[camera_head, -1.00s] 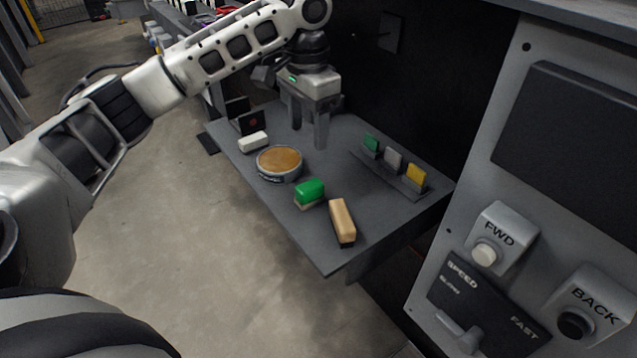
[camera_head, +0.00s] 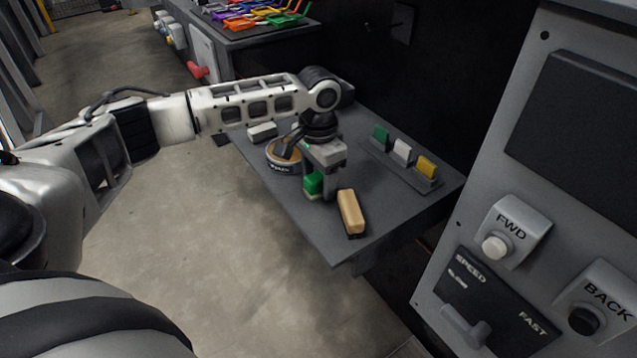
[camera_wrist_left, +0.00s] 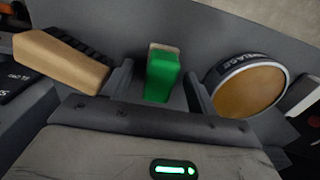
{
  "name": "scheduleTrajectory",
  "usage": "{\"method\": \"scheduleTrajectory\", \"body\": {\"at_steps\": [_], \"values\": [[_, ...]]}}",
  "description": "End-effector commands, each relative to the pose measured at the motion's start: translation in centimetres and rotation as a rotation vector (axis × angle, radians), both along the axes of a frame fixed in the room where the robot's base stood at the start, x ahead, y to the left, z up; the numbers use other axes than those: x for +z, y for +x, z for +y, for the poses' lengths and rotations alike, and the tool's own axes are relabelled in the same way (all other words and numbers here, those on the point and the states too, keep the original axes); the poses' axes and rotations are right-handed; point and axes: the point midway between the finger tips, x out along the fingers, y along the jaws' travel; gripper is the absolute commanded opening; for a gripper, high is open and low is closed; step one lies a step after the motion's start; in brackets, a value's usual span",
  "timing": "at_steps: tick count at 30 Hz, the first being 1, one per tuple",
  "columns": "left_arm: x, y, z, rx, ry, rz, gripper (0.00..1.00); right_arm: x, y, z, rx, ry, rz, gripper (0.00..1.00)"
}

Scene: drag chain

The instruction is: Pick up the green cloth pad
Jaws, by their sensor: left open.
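The green cloth pad (camera_head: 313,184) sits on the grey table, a green block on a pale base, partly hidden by my left gripper in the head view. My left gripper (camera_head: 322,190) is open, low over the table at the pad. In the left wrist view the pad (camera_wrist_left: 161,76) stands between the two open fingers (camera_wrist_left: 158,88), with a gap on each side. My right gripper is not in view.
A tan brush-like block (camera_head: 350,211) lies right of the pad. A round tin (camera_head: 283,158) and a white block (camera_head: 262,132) are behind it. A holder with green, white and yellow cards (camera_head: 402,152) stands toward the table's right side.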

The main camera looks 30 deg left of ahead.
Motion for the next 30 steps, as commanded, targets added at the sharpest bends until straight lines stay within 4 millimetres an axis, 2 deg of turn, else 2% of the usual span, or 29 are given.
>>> {"method": "scheduleTrajectory", "body": {"at_steps": [3,9,10,12,15,25,30], "values": [[-0.8,0.0,0.0,0.000,0.000,0.000,0.58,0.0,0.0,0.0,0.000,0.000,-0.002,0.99],[-0.9,0.0,0.0,-0.001,0.000,-0.001,0.58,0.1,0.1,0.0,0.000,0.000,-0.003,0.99],[-0.9,0.0,0.0,-0.001,0.000,-0.001,0.53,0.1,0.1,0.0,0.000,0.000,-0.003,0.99],[-0.9,0.0,0.0,-0.001,0.000,-0.001,0.33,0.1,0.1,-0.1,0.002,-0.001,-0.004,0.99],[-0.8,0.0,0.0,-0.001,0.000,-0.001,0.10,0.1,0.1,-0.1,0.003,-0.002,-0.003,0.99],[-0.6,0.0,0.0,-0.001,-0.001,-0.002,0.10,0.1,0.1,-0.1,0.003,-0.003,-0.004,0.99],[0.6,0.1,-0.1,-0.001,-0.002,-0.004,0.10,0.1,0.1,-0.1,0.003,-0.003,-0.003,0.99]]}}
